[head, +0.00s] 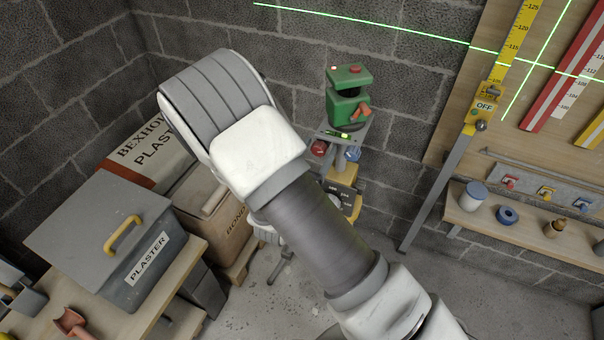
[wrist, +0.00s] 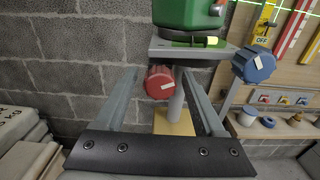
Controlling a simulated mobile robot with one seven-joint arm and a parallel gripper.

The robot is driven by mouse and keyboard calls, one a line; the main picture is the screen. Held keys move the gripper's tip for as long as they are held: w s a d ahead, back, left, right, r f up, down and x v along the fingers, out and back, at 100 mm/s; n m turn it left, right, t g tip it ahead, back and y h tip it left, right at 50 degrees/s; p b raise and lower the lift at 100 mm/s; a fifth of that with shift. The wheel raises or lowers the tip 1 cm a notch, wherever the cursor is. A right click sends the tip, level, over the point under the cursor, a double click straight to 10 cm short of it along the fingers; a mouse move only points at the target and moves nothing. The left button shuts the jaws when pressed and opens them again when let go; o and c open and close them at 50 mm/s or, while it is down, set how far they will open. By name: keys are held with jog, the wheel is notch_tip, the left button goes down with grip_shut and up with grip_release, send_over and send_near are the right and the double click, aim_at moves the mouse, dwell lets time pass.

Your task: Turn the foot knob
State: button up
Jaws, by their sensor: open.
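A green laser device (head: 347,95) stands on a grey plate (head: 340,134) on a post near the block wall. A red knob (head: 319,148) and a blue knob (head: 353,155) sit just below the plate. No label marks which one is the foot knob. In the wrist view my gripper (wrist: 160,76) is open, with the red knob (wrist: 159,83) showing between its fingers. I cannot tell whether either finger touches it. The blue knob (wrist: 254,64) is outside the fingers, to the right. In the head view my arm hides the gripper.
A yellow unit (head: 343,190) is on the post below the knobs. A grey plaster bin (head: 100,235) and sacks stand at left. At right are a board with rulers, a leaning grey bar (head: 436,185) and a shelf (head: 520,240) with small items.

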jog(key=v, duration=1.6)
jog(key=shift+b, duration=0.4)
jog(key=shift+s, duration=0.1)
jog(key=d+r+m+g+h, duration=0.65)
jog(key=d+m, duration=0.25)
jog(key=d, duration=0.2)
jog(key=s+d+r+m+g+y, duration=0.45)
jog(key=s+d+m+g, duration=0.25)
jog(key=d+m+g, duration=0.45)
notch_tip(320, 180, up, 9)
jog(key=s+a+m+t+y, duration=0.2)
jog(key=m+t+y, duration=0.4)
jog(key=m, duration=0.5)
jog(key=shift+s+a+r+t+y, duration=0.2)
jog(key=shift+s+a+t+y, duration=0.15)
jog(key=shift+y, duration=0.75)
jog(key=shift+f, duration=0.1)
